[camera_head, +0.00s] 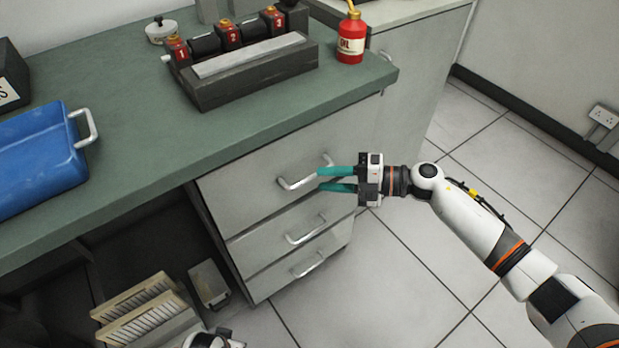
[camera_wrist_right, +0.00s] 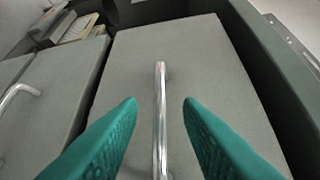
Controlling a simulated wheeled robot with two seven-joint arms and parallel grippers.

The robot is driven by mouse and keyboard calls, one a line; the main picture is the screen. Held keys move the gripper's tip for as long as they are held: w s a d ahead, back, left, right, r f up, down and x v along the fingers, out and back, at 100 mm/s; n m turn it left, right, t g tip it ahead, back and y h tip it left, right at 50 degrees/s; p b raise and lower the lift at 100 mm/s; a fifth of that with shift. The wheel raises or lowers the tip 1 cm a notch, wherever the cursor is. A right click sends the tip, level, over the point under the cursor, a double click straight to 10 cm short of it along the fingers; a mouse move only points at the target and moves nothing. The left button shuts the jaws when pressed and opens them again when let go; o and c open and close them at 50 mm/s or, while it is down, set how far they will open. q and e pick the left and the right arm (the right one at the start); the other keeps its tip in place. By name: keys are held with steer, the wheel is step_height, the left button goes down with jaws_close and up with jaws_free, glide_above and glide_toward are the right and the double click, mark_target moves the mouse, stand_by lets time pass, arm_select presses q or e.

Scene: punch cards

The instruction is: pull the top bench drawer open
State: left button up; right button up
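The top bench drawer (camera_head: 245,190) is a grey front under the green worktop and looks shut. Its silver bar handle (camera_head: 297,184) is on the front, and in the right wrist view the handle (camera_wrist_right: 160,110) runs upright between my fingertips. My right gripper (camera_head: 320,179) is open with teal fingers pointing at the drawer front. In the right wrist view its fingers (camera_wrist_right: 160,103) stand on either side of the bar, with a gap on both sides. A white and black part of mine shows at the bottom edge of the head view; no left fingers are seen.
Two more drawers (camera_head: 290,241) with bar handles are below. The worktop (camera_head: 140,130) holds a blue tray (camera_head: 40,160), a dark rack (camera_head: 250,75) with numbered red blocks, and a red oil can (camera_head: 351,38). Open floor (camera_head: 400,270) lies in front of the drawers.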

mark_target(309, 177)
steer(key=a, duration=0.4)
steer(key=shift+w+a+f, duration=0.35)
steer(key=shift+a, duration=0.05)
jaws_close()
